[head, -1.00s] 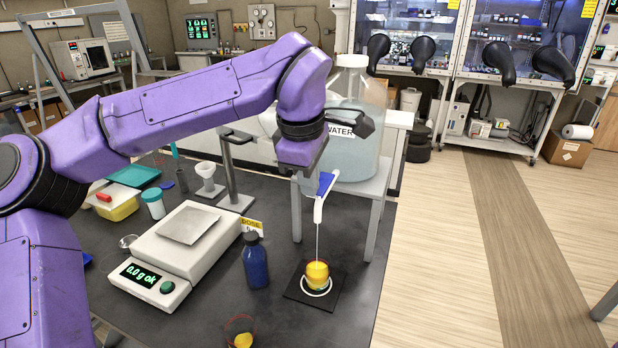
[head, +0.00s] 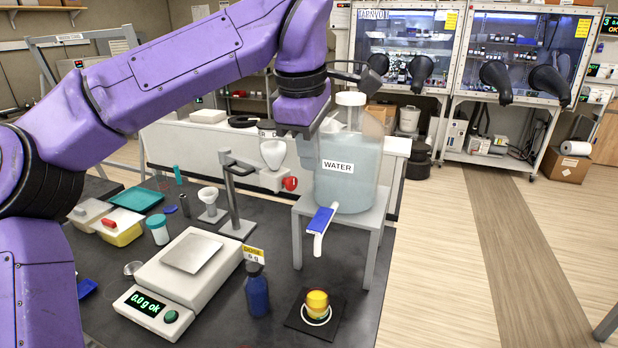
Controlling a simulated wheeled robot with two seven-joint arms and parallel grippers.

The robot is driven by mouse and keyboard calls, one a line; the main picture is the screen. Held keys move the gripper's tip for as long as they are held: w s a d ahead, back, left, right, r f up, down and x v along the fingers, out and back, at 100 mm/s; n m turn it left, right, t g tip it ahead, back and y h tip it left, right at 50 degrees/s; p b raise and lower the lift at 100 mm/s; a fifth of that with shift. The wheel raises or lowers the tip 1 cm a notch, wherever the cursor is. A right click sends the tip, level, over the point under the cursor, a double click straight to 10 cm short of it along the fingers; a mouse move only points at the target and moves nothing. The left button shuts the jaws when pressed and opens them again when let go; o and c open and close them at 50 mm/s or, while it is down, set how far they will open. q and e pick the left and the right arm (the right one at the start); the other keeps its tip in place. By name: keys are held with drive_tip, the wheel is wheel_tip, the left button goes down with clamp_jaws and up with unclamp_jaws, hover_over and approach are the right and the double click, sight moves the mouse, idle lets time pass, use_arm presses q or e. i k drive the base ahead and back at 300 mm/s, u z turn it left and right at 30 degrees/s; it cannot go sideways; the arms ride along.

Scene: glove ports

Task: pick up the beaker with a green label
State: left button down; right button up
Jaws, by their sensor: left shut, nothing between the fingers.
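My right gripper is not in view.
The jug stands on a grey stand (head: 370,225). A blue bottle (head: 257,294), a scale (head: 185,262) reading 0.0 g ok, and a clamp stand with a red knob (head: 290,183) are left of the beaker. The dark bench (head: 365,300) is clear right of the pad.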

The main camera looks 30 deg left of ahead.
sight(318, 291)
drive_tip(key=k, duration=1.5)
